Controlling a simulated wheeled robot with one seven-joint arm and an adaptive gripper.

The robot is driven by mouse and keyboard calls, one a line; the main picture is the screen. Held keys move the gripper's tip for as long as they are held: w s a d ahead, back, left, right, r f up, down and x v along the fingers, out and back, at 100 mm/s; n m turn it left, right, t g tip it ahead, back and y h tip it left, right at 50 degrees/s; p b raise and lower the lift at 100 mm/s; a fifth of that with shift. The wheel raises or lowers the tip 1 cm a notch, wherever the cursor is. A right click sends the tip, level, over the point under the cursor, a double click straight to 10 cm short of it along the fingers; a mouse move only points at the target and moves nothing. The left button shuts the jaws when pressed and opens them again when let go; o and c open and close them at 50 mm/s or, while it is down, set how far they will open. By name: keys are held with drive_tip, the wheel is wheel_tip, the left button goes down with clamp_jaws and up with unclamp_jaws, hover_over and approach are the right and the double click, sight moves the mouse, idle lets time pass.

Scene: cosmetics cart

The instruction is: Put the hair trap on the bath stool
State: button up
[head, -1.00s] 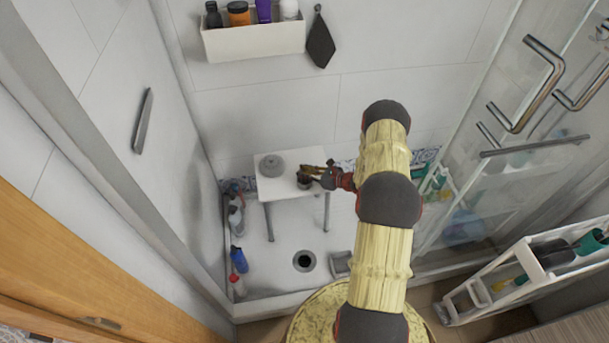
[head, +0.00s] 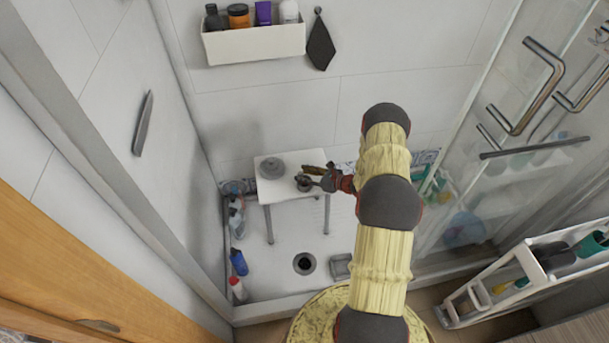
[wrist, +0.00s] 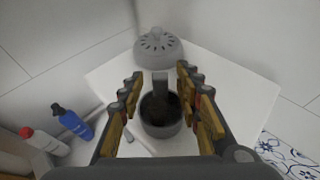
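The hair trap (wrist: 161,114) is a grey cup with dark contents and an upright tab handle. It rests on the white bath stool (wrist: 235,88), and in the head view it is a small dark shape near the right part of the stool top (head: 273,193). My gripper (wrist: 160,92) is open, its two fingers on either side of the trap with gaps to it. In the head view my gripper (head: 312,176) is low over the stool's right side. A grey slotted dome cover with a knob (wrist: 158,46) sits behind the trap on the stool.
An open round drain (head: 304,263) lies in the shower floor in front of the stool. Bottles, including a blue one (head: 238,261), stand along the left wall. A glass door is at the right, and a white shelf (head: 252,44) hangs on the back wall.

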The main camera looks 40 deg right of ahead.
drive_tip(key=shift+s+d+r, duration=0.1)
drive_tip(key=shift+r, duration=0.15)
drive_tip(key=p+v, duration=0.3)
drive_tip(key=v, duration=0.4)
drive_tip(key=w+a+r+n+g+y, duration=0.35)
drive_tip(key=a+r+n, duration=0.35)
drive_tip(key=a+r, duration=0.6)
drive_tip(key=s+a+r+n+g, duration=0.25)
drive_tip(key=a+r+n, duration=0.3)
drive_tip(key=r, duration=0.35)
drive_tip(key=s+a+r+n+g, duration=0.2)
drive_tip(key=s+a+r+n, duration=0.15)
drive_tip(key=a+r, duration=0.45)
drive_tip(key=s+a+r+n+g+h, duration=0.2)
drive_tip(key=s+a+r+n+h, duration=0.1)
drive_tip(key=s+a+r+n, duration=0.6)
drive_tip(key=s+d+r+n+t+h, duration=0.1)
drive_tip(key=s+r+n+h, duration=0.1)
drive_tip(key=s, duration=0.6)
drive_tip(key=s+d+r+n+t+h, duration=0.1)
drive_tip(key=s+r+n+t+h, duration=0.1)
drive_tip(key=s+r+n, duration=0.3)
drive_tip(key=s+r+h, duration=0.1)
drive_tip(key=s, duration=0.1)
drive_tip(key=shift+s+d, duration=0.35)
drive_tip(key=shift+r, duration=0.15)
